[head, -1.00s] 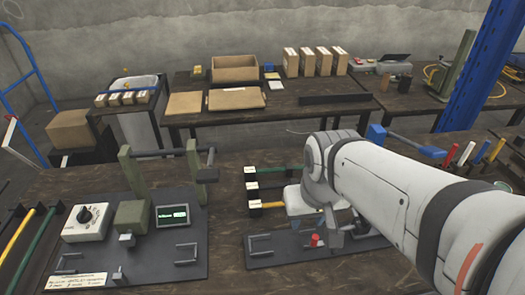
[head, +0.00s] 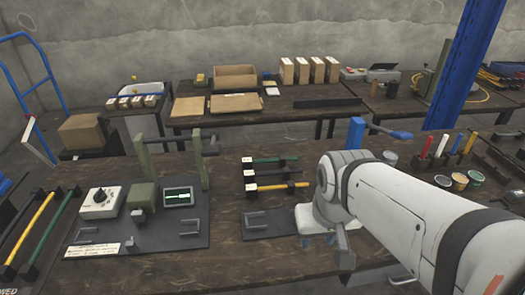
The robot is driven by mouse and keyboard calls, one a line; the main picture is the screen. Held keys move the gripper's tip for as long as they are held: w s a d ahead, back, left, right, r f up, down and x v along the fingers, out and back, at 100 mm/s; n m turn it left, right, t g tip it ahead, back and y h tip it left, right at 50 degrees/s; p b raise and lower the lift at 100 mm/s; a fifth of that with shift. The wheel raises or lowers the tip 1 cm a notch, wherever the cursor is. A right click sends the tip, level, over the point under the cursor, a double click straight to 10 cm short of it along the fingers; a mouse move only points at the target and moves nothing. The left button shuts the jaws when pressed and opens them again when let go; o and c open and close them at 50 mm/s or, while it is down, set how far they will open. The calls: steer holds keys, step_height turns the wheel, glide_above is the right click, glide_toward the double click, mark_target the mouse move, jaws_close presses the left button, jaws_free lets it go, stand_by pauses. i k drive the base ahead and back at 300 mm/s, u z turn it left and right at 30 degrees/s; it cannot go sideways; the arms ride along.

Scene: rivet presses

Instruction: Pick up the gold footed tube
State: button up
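A gold tube (head: 270,187) with black end feet lies across the middle of the near bench, the nearest of a short row with a green tube (head: 275,160) and a dark one (head: 272,172). Another yellow tube (head: 30,228) with black ends lies at the bench's left edge, beside a green one (head: 55,222). My gripper (head: 342,262) hangs to the right of and nearer than the middle gold tube, apart from it. Its fingers are mostly hidden by my wrist, so I cannot tell their opening or whether they hold anything.
A dark press plate (head: 180,240) with a dial box (head: 100,203) and a small screen stands at left. A second dark plate (head: 262,230) with a handle is partly behind my arm. Paint cans (head: 459,180) and coloured sticks stand at right. Bare bench lies between the plates.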

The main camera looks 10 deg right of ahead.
mark_target(252, 190)
steer(key=z, duration=1.15)
steer(key=k, duration=0.85)
steer(key=u, duration=1.15)
steer(key=i, duration=1)
